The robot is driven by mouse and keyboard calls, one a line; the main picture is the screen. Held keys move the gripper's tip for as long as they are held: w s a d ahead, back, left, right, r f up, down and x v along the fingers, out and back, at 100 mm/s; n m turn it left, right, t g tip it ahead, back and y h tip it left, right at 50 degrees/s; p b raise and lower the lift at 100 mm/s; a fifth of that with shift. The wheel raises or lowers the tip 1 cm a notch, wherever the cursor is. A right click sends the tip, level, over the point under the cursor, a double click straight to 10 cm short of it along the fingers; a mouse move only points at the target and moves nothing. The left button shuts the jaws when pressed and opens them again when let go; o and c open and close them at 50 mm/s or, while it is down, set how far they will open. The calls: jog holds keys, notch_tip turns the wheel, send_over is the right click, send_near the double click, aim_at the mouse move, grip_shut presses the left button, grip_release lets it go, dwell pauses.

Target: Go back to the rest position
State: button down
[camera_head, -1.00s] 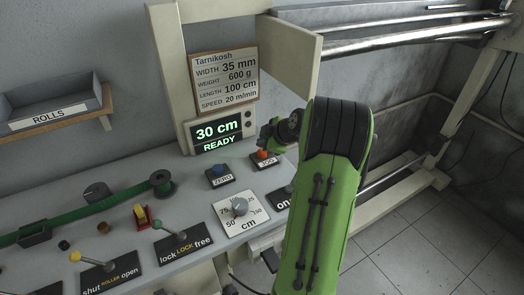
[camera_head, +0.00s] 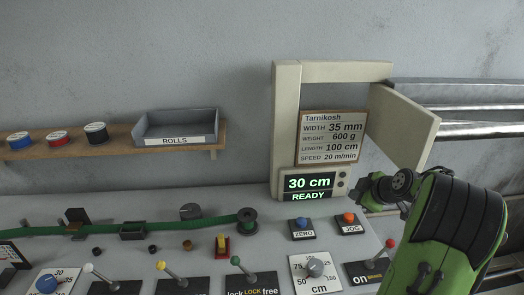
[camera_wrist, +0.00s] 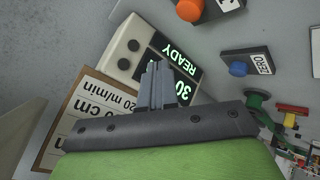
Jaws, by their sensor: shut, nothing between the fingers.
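My gripper shows in the wrist view (camera_wrist: 160,84) with its fingers together and nothing between them. It points toward the display (camera_wrist: 140,48), which reads 30 cm and READY. In the head view my green arm is at the lower right, and its wrist end is beside the orange JOG button (camera_head: 349,217), right of the display (camera_head: 309,184). The fingertips are hard to make out there. The blue ZERO button (camera_head: 302,223) is left of the JOG button. I cannot tell the exact gap between gripper and panel.
The cream frame (camera_head: 287,120) has an open door (camera_head: 402,122) close to my arm. The sign (camera_head: 331,137) hangs inside the frame. Levers and a dial (camera_head: 315,268) stand on the panel in front. A shelf with a ROLLS tray (camera_head: 176,128) is on the left wall.

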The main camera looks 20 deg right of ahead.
jog(key=shift+a, duration=0.1)
jog(key=s+a+r+m+g+p, duration=0.15)
jog(key=a+r, duration=0.35)
jog(key=a, duration=0.6)
jog(key=s+a+r+m+g+p, duration=0.15)
jog(key=a+r, duration=0.35)
jog(key=a, duration=0.6)
jog(key=s+a+r+m+p, duration=0.1)
jog(key=s+a+m, duration=0.1)
jog(key=s+a, duration=0.4)
jog(key=s+a+m+y+p, duration=0.1)
jog(key=s+a, duration=0.4)
jog(key=s, duration=0.7)
jog(key=shift+s+a+r+m+g+p, duration=0.25)
jog(key=shift+a+r+m+p, duration=0.2)
jog(key=shift+m, duration=0.45)
jog(key=shift+d, duration=0.15)
